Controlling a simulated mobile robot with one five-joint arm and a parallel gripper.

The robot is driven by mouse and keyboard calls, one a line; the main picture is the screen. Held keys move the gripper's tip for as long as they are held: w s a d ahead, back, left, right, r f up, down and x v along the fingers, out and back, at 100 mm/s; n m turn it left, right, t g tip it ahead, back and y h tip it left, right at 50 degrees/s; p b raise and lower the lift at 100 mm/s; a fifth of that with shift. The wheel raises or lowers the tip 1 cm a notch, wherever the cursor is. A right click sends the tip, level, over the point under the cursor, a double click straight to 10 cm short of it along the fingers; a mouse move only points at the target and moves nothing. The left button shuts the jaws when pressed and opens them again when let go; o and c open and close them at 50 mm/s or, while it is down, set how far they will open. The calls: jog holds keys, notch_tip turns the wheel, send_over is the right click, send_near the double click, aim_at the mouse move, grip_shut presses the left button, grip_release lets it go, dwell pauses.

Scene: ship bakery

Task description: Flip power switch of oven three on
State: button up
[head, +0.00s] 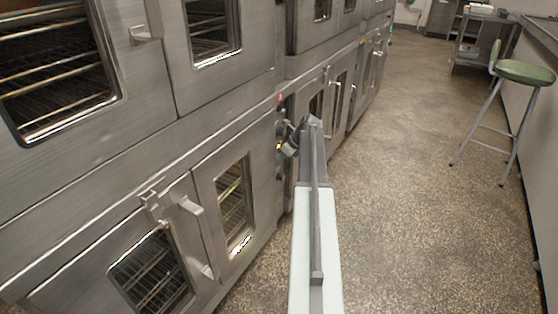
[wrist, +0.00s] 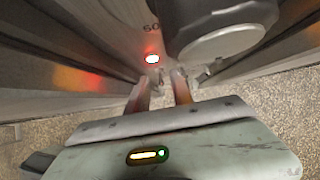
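My gripper (wrist: 162,82) is open in the wrist view, its two fingers apart and pointing at an oven's narrow control panel (wrist: 125,30). I see nothing held between them. A lit red lamp (wrist: 152,58) is just beyond the fingertips. A big round knob (wrist: 222,42) stands out to the right. I cannot clearly make out the power switch or its position. In the head view my arm reaches to the panel between ovens in the left bank, where a small red light (head: 280,97) shows; the fingertips are not clear there.
Stacked steel ovens (head: 150,150) with shut glass doors fill the left side. Door handles (head: 195,207) stick out toward the aisle. A green stool (head: 524,72) stands at the right by a counter (head: 540,35). The speckled floor (head: 410,160) between is clear.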

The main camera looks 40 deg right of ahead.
jog(key=p+v, duration=0.6)
jog(key=v, duration=0.1)
jog(key=shift+s+r+p, duration=0.2)
jog(key=shift+r+p, duration=0.1)
jog(key=shift+r, duration=0.05)
jog(key=shift+d, duration=0.1)
jog(key=shift+s, duration=0.1)
